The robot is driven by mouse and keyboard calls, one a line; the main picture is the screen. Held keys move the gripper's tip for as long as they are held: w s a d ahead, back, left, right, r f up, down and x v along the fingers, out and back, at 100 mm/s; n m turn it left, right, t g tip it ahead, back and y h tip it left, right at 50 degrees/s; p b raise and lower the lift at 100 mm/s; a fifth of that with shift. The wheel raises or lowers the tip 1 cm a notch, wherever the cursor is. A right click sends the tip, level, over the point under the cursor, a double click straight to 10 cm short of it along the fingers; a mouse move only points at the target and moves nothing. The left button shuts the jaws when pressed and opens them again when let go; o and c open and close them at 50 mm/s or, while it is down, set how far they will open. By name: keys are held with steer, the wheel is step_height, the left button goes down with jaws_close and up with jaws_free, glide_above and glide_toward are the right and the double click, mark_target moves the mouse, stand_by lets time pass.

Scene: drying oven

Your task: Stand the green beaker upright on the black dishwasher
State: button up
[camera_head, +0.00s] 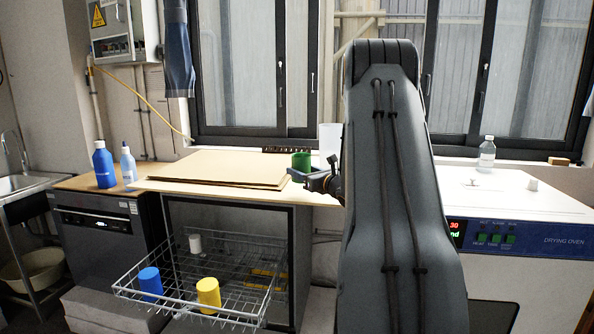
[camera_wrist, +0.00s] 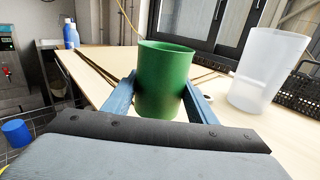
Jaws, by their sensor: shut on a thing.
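The green beaker (camera_wrist: 165,75) stands upright between the blue fingers of my gripper (camera_wrist: 160,90) in the wrist view, open top up. My gripper is shut on its sides. In the head view the beaker (camera_head: 301,161) shows at the right end of the wooden worktop, with my gripper (camera_head: 312,179) beside it. I cannot tell whether its base touches the worktop. The black dishwasher (camera_head: 97,238), with a lit display, stands at the left under the worktop's left end, well away from the beaker.
A clear beaker (camera_wrist: 262,72) stands right of the green one. Blue and white bottles (camera_head: 104,165) (camera_head: 128,165) stand above the dishwasher. Flat boards (camera_head: 220,168) lie mid-worktop. A pulled-out wire rack (camera_head: 215,285) holds cups below. A white drying oven (camera_head: 530,235) stands right.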

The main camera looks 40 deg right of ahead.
mark_target(302, 197)
steer(key=shift+s+b, duration=0.15)
steer(key=shift+b, duration=0.4)
step_height(302, 197, down, 6)
steer(key=b, duration=0.6)
steer(key=shift+r, duration=0.25)
steer(key=shift+f+b, duration=0.25)
steer(key=shift+b, duration=0.2)
stand_by(0.4)
steer(key=o, duration=1.2)
steer(key=s, duration=0.8)
steer(key=shift+a+b, duration=0.3)
steer(key=shift+b, duration=0.15)
